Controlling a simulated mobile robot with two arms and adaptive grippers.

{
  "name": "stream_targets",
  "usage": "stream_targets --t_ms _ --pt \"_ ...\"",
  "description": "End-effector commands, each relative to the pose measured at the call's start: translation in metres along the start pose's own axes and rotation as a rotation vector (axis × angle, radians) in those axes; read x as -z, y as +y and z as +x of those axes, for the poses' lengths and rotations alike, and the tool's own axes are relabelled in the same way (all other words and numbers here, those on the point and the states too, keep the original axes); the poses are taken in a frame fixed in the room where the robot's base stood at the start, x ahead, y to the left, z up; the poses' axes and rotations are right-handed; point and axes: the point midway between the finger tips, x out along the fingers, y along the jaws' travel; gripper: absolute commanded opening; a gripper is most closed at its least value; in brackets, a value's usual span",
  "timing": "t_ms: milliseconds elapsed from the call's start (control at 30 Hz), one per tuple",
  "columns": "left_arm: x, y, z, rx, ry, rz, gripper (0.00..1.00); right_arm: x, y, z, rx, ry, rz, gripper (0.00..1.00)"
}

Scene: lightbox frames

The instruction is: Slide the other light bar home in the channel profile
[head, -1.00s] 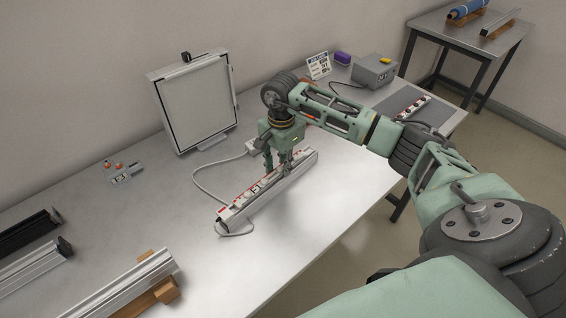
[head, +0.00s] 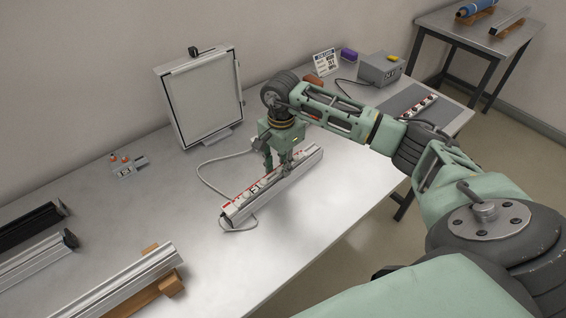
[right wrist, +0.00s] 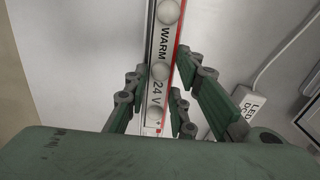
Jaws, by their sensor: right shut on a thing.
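The light bar (head: 259,187) is white with a red edge and round lenses. The right wrist view shows "WARM" and "24 V" on it (right wrist: 162,72). It lies along the silver channel profile (head: 270,197) in mid-table; I cannot tell how deep it sits. My right gripper (head: 279,166) is shut on the bar from above, past its middle towards the far end. Its fingers stand on both sides of the bar in the right wrist view (right wrist: 163,112) and partly hide it. Another light bar (head: 417,109) lies on the dark mat at the right. My left gripper is out of view.
A framed light panel (head: 203,97) stands behind the profile. A pale cable (head: 203,167) loops beside it. A grey power box (head: 377,68) stands at the back right. More profiles (head: 105,287) lie at the left. The table in front of the profile is clear.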

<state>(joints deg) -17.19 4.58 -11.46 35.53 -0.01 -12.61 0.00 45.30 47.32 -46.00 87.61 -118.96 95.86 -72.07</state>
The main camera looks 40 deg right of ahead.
Motion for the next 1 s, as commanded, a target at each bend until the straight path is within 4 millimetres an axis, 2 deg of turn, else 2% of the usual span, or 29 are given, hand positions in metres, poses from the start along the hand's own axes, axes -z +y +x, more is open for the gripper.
stream_targets --t_ms 167,200,433,767,867,1000 --pt "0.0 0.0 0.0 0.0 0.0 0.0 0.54 0.0 0.0 0.0 0.001 0.0 0.0 0.03" --pt "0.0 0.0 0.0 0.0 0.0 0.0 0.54 0.0 0.0 0.0 0.001 0.0 0.0 0.25" --pt "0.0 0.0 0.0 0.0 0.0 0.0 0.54 0.001 0.0 0.0 0.0 0.0 0.0 0.45" --pt "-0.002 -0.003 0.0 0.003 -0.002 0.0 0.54 0.001 0.0 -0.002 0.0 0.0 0.0 0.45" --pt "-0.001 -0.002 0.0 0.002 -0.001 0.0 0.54 0.001 -0.001 -0.011 0.002 0.0 0.001 0.45" --pt "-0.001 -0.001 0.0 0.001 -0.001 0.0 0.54 0.001 -0.001 -0.036 0.005 0.002 0.0 0.45"
